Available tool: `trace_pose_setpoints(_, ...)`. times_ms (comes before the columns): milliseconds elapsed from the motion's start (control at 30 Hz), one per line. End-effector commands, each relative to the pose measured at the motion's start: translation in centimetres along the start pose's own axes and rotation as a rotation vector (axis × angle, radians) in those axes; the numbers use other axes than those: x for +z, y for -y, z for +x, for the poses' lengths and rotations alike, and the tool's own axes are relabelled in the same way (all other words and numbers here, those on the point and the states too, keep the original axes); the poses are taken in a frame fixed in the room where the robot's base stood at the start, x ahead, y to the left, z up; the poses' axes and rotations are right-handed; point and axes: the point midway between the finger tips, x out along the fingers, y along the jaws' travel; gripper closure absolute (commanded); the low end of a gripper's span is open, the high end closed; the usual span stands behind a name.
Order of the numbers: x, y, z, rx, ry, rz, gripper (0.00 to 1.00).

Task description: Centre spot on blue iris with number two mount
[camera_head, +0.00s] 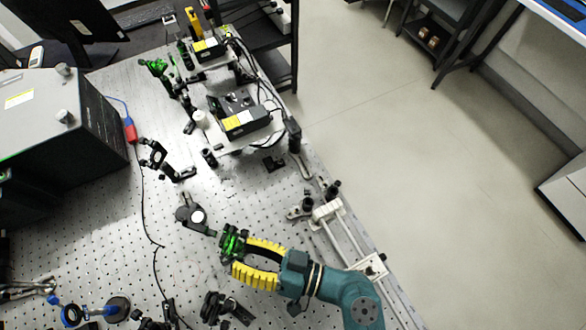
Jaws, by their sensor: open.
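A blue ring-shaped part that looks like the blue iris (72,315) stands at the lower left, near the bottom edge. No number shows on any mount, so I cannot tell which is number two. My gripper (242,258) has two yellow ribbed fingers, spread apart with a gap between them. Its fingertips are close beside the green mount, the upper one partly overlapping it in view. I cannot tell whether they touch it. No light spot is discernible at the iris.
A round-faced mount (192,214) stands just up-left of the green one. A black mount (215,307) stands below my gripper. A large grey box (60,125) fills the upper left. A white rail (350,240) runs along the bench's right edge. A black cable (145,215) crosses the bench.

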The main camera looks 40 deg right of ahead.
Motion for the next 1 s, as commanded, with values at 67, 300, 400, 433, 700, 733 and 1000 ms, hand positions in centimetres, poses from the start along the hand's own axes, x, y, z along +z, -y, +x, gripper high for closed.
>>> trace_pose_setpoints(67,-0.1,-0.2,-1.3,0.008,-0.005,0.002,0.55)
trace_pose_setpoints(300,-0.1,-0.1,-5.4,0.008,-0.007,0.0,0.55)
trace_pose_setpoints(400,-0.2,-0.2,-7.0,0.008,-0.008,0.0,0.55)
trace_pose_setpoints(433,-0.2,-0.1,-7.5,0.008,-0.008,0.0,0.55)
trace_pose_setpoints(700,-0.1,0.0,-10.7,0.002,-0.005,-0.002,0.55)
trace_pose_setpoints(733,-0.1,0.0,-10.8,0.002,-0.004,-0.002,0.55)
trace_pose_setpoints(1000,0.0,0.1,-11.1,-0.001,-0.001,-0.001,0.55)
